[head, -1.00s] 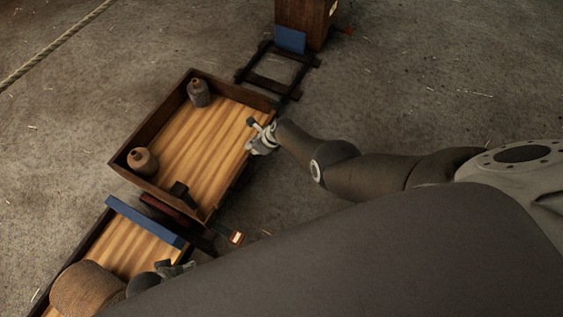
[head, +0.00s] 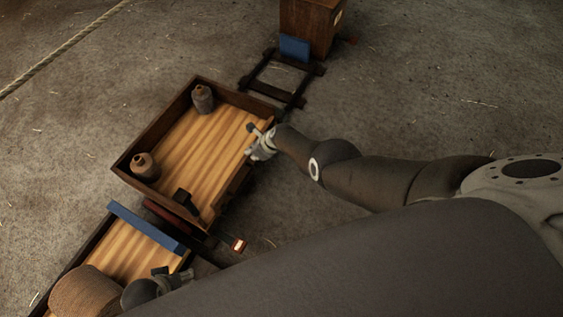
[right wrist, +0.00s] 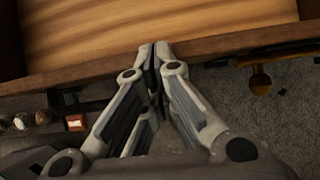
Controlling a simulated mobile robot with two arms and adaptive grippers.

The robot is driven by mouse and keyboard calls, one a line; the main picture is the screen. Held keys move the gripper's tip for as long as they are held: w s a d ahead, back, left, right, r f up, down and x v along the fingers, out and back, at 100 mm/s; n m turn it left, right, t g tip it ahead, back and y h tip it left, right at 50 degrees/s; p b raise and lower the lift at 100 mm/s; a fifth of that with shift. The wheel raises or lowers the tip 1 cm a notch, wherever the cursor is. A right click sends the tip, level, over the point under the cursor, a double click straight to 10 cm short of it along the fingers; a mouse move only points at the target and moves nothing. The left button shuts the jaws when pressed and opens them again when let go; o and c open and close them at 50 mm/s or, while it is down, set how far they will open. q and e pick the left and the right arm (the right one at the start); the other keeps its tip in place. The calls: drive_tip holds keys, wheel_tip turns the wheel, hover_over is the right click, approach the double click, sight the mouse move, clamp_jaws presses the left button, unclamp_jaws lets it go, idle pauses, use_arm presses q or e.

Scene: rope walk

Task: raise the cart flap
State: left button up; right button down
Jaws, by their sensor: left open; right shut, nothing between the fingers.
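The cart (head: 122,168) is a wooden tray with dark side walls and a striped pale floor. Its near right side has a dark plank (head: 236,184) along the edge, which seems to be the flap; my right arm partly covers it, and I cannot tell its angle. My right gripper (head: 254,140) is at that edge, shut and empty. In the right wrist view its closed fingertips (right wrist: 155,50) overlap the wooden edge strip (right wrist: 225,43); contact is unclear. My left gripper (head: 172,273) is open over the lower left wagon (head: 125,250), partly hidden by my arm.
Two jugs (head: 202,98) (head: 144,166) and a dark block (head: 184,197) are in the cart. A brass fitting (right wrist: 260,80) hangs under the edge.

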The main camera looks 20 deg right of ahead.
drive_tip(key=shift+d, duration=0.15)
drive_tip(key=v, duration=0.7)
drive_tip(key=shift+s+r, duration=0.15)
drive_tip(key=shift+r, duration=0.05)
idle(0.5)
drive_tip(key=shift+s, duration=0.1)
